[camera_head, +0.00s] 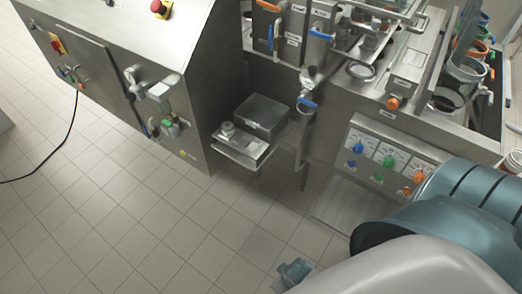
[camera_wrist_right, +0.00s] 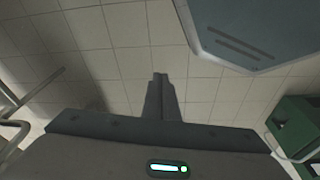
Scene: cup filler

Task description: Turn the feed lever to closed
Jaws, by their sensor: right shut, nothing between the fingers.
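I cannot tell for certain which handle is the feed lever. On the machine at the top of the head view are a blue-handled lever (camera_head: 307,102) on a vertical pipe, an upright blue handle (camera_head: 270,38) and an orange handle (camera_head: 267,6) above it. Their small labels are too blurred to read surely. My right gripper (camera_wrist_right: 160,78) shows in the right wrist view, its fingers together and empty, over tiled floor and touching nothing. It is not clearly seen in the head view, where my right arm fills the lower right. My left gripper is out of view.
A panel with dials and blue, green and orange knobs (camera_head: 389,157) stands at right, beside my arm. A metal shelf (camera_head: 246,152) with a box juts out mid-view. A steel cabinet (camera_head: 190,100) stands at left. The tiled floor (camera_head: 130,220) in front is open.

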